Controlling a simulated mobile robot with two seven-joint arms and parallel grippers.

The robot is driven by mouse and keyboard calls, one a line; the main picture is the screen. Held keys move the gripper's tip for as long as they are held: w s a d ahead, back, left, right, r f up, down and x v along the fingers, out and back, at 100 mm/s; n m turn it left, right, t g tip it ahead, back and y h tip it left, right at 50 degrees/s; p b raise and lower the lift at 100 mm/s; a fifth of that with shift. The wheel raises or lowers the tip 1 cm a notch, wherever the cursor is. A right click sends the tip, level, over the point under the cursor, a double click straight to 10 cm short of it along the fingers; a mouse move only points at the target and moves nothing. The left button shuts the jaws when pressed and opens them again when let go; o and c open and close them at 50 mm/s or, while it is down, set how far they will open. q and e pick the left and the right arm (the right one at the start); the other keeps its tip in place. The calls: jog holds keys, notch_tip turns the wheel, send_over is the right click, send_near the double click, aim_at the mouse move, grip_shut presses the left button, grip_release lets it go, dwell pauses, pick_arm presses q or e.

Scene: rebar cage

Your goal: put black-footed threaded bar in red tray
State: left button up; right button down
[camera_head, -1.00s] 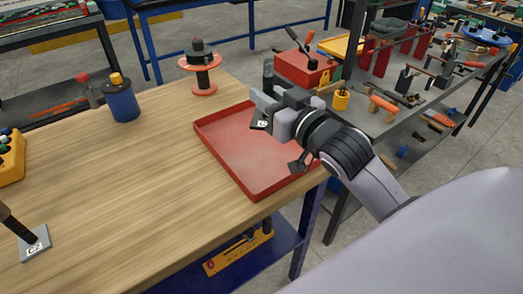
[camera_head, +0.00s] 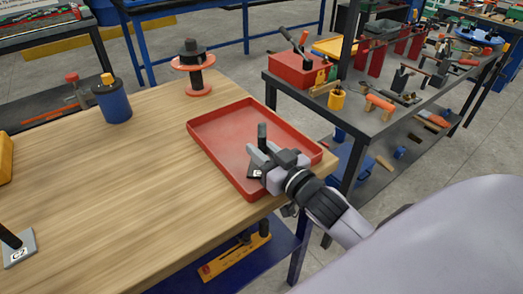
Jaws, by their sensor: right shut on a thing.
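The red tray (camera_head: 219,136) lies on the wooden table near its right end. My right gripper (camera_head: 263,158) reaches in from the right over the tray's near right part. It is shut on the black-footed threaded bar (camera_head: 262,134), whose dark rod stands roughly upright above the fingers. The bar's dark foot with a white label (camera_head: 256,173) shows below the fingers, over the tray. I cannot tell whether the foot touches the tray floor. Part of the bar is hidden by the gripper. My left gripper is not in view.
Another dark bar on a grey foot marked C2 (camera_head: 19,250) stands at the table's lower left. A blue cylinder (camera_head: 113,103) and an orange-flanged spool (camera_head: 194,72) stand at the back. A cluttered workbench (camera_head: 390,110) is to the right. The table's middle is clear.

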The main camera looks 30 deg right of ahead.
jog(key=shift+s+f, duration=0.1)
jog(key=shift+f, duration=0.55)
jog(key=c, duration=0.9)
grip_release()
jog(key=shift+f+b, duration=0.25)
jog(key=shift+b, duration=0.05)
jog(key=shift+r, duration=0.3)
jog(key=shift+r+p, duration=0.45)
jog(key=s, duration=0.4)
jog(key=s+b, duration=0.1)
jog(key=s, duration=0.3)
jog(key=s+d, duration=0.1)
jog(key=s, duration=0.2)
jog(key=shift+s+r, duration=0.2)
jog(key=shift+s, duration=0.2)
jog(key=shift+s, duration=0.1)
